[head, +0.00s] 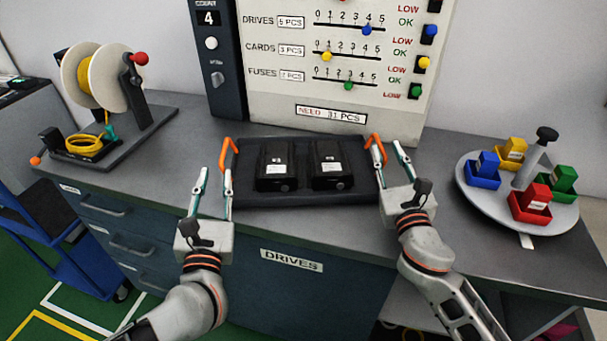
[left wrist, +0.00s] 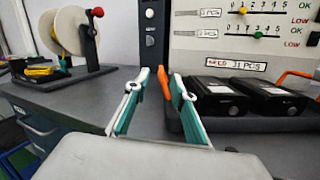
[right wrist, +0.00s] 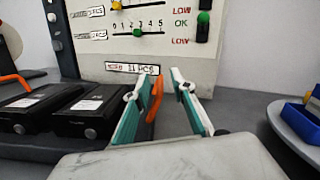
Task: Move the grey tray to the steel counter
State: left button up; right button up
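The dark grey tray (head: 308,197) lies on a grey worktop and carries two black drives (head: 276,166) side by side. It has an orange handle at its left end (head: 228,152) and another at its right end (head: 376,149). My left gripper (head: 215,172) is open at the left handle; in the left wrist view the handle (left wrist: 174,88) shows between the fingers, close to the right one. My right gripper (head: 389,152) is open at the right handle; in the right wrist view that handle (right wrist: 154,100) shows between the fingers, close to the left one. I cannot identify a separate steel counter.
A cable reel stand (head: 105,90) is at the left. A round turntable (head: 520,205) with coloured bins stands at the right. A count panel (head: 345,60) rises behind the tray. A blue cart (head: 60,235) is on the floor at left. Bare worktop lies on both sides of the tray.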

jog(key=s, duration=0.3)
jog(key=s+f, duration=0.1)
jog(key=s, duration=0.2)
jog(key=s+d, duration=0.1)
jog(key=s, duration=0.2)
jog(key=shift+f, duration=0.15)
